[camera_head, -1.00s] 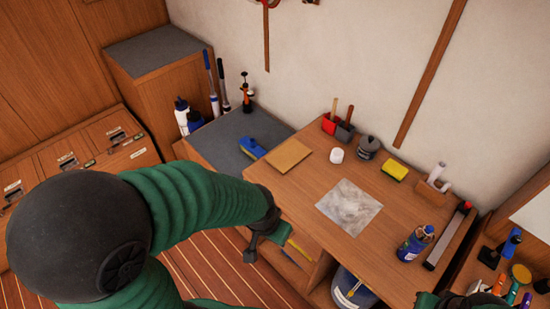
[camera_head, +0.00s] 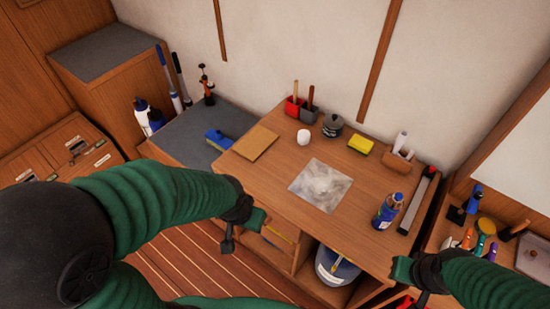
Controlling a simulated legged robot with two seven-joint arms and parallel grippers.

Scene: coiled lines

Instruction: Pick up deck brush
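A blue brush (camera_head: 217,139), which looks like the deck brush, lies on the grey-topped counter (camera_head: 190,146) left of the wooden worktop. My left gripper (camera_head: 242,231) is in front of the worktop's front edge, below and to the right of the brush and apart from it. Its fingers look spread, with nothing seen between them. My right gripper (camera_head: 410,284) is at the lower right, by the worktop's front edge. It also looks open and empty, though part of it is near the picture's bottom edge.
The worktop (camera_head: 270,185) holds a tan board (camera_head: 250,143), a yellow sponge (camera_head: 360,145), a blue bottle (camera_head: 387,211) and a red and grey holder (camera_head: 301,109). A bucket (camera_head: 336,268) sits under the worktop.

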